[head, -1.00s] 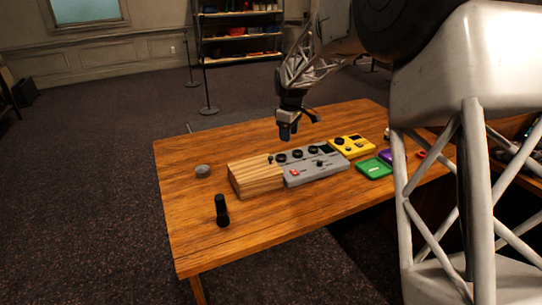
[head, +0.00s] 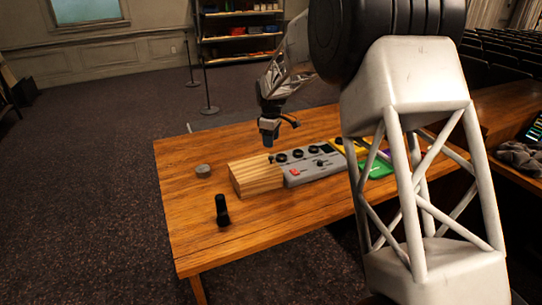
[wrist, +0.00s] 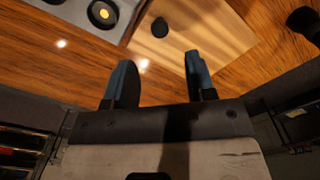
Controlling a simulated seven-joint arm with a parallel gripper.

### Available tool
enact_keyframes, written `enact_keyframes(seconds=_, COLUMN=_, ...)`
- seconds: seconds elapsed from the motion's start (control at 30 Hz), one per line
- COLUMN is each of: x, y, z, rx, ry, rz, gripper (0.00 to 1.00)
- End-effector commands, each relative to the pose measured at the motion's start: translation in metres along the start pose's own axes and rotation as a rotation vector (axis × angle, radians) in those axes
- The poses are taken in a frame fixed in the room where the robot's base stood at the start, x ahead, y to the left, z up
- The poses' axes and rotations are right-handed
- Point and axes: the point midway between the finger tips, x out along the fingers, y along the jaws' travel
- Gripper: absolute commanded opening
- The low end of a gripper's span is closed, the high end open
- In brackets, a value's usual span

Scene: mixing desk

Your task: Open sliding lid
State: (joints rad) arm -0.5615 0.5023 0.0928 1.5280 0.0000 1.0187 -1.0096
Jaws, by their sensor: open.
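A light wooden box with a striped top, the sliding lid (head: 256,177), sits on the desk at the left end of a grey mixing panel. A small black knob (head: 271,158) stands near the lid's back right corner. The lid (wrist: 205,30) and the knob (wrist: 160,27) also show in the wrist view. My gripper (head: 268,141) is above the back right part of the lid, near the knob. In the wrist view its two dark fingers (wrist: 155,80) are apart with nothing between them, and the knob lies just beyond the fingertips.
The grey panel (head: 318,172) with dark dials and a red switch adjoins the lid on the right. Green (head: 376,168) and yellow units stand beyond it, partly behind my arm. A black cylinder (head: 222,211) and a grey disc (head: 203,171) stand on the left.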

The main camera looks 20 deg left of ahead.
Motion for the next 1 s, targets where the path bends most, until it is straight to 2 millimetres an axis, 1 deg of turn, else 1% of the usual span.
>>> enact_keyframes(seconds=0.17, x=0.013, y=0.000, z=0.000, rx=0.000, ry=0.000, rz=0.000, gripper=0.50)
enact_keyframes(seconds=0.4, x=0.042, y=0.000, z=0.000, rx=0.000, ry=-0.001, rz=-0.001, gripper=0.50)
enact_keyframes(seconds=0.6, x=0.063, y=0.000, z=0.000, rx=0.000, ry=0.000, rz=0.000, gripper=0.50)
enact_keyframes(seconds=0.8, x=0.073, y=0.000, z=0.000, rx=0.000, ry=0.000, rz=0.000, gripper=0.50)
enact_keyframes(seconds=1.0, x=0.074, y=0.000, z=0.000, rx=0.000, ry=0.000, rz=0.000, gripper=0.50)
